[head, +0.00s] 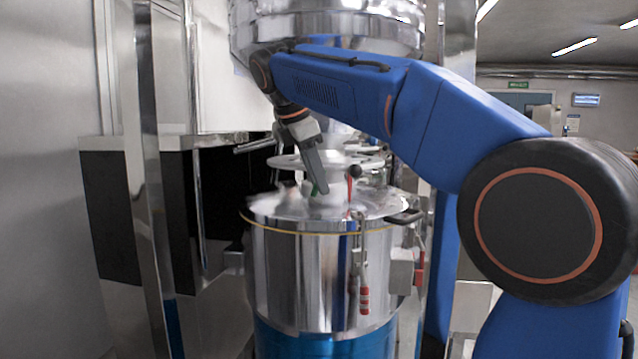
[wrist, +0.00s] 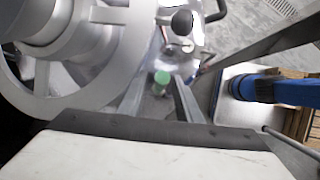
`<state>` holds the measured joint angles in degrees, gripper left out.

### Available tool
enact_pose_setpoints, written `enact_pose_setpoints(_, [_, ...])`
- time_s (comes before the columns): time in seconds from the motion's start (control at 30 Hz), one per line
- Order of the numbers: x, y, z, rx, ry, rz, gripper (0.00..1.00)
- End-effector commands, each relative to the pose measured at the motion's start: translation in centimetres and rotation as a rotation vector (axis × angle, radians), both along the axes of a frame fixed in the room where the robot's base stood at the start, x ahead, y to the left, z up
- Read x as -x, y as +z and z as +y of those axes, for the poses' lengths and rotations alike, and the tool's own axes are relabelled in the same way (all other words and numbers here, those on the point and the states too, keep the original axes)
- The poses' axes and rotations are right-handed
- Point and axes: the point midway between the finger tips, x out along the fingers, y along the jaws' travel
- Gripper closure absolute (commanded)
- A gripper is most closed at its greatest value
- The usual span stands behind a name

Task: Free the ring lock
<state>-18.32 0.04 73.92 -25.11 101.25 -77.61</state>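My gripper (head: 318,188) reaches down over the steel drum's lid (head: 275,210). In the wrist view its two fingers (wrist: 164,84) stand apart, so it is open. A small green-capped part (wrist: 162,78) shows between or just beyond the fingertips; I cannot tell whether either finger touches it. A bit of green (head: 316,191) also shows at the fingertip in the head view. I cannot tell for sure which part is the ring lock. A black knob (wrist: 182,22) stands beyond the fingers, and a red lever with a black knob (head: 354,172) rises to the right of my gripper.
A large grey ring (wrist: 60,95) lies close at left in the wrist view. The drum (head: 290,275) has a red-handled latch (head: 364,298) on its front and a black side handle (head: 405,216). A steel post (head: 150,230) stands at left.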

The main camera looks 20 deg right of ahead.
Motion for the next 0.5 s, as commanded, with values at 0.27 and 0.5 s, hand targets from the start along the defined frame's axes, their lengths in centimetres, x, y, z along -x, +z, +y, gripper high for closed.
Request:
enact_pose_setpoints(0.27, [-0.18, -1.12, -0.48, -0.001, -0.002, -0.001, 0.69])
enact_pose_setpoints(0.5, [-0.19, -1.14, -0.46, -0.001, 0.000, -0.001, 0.76])
